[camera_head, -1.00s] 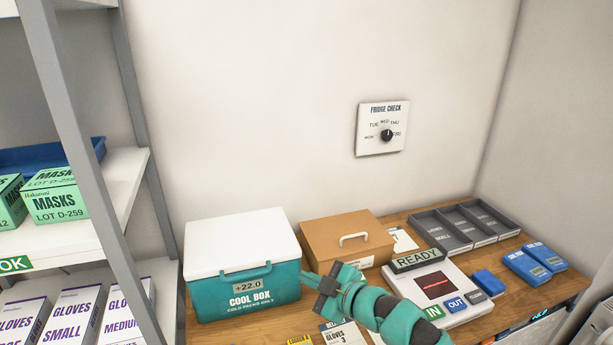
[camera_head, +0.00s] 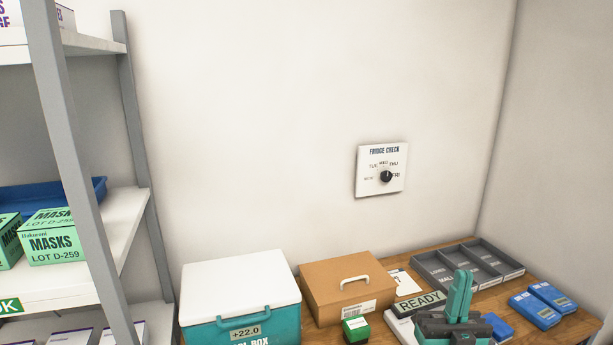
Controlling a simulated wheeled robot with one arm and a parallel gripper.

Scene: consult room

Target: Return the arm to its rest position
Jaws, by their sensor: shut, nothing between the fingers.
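My gripper (camera_head: 461,276) is at the bottom right of the head view, its teal fingers together and pointing up, with nothing between them. It stands in front of the scanner with the READY sign (camera_head: 420,301) and hides much of that device. The rest of my arm is mostly below the picture.
A teal cool box (camera_head: 270,328) with a white lid and a brown case (camera_head: 334,292) stand on the wooden desk. A small green box (camera_head: 356,330) sits before the case. Grey trays (camera_head: 452,271) and blue devices (camera_head: 535,310) lie right. A shelf rack (camera_head: 80,150) stands left.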

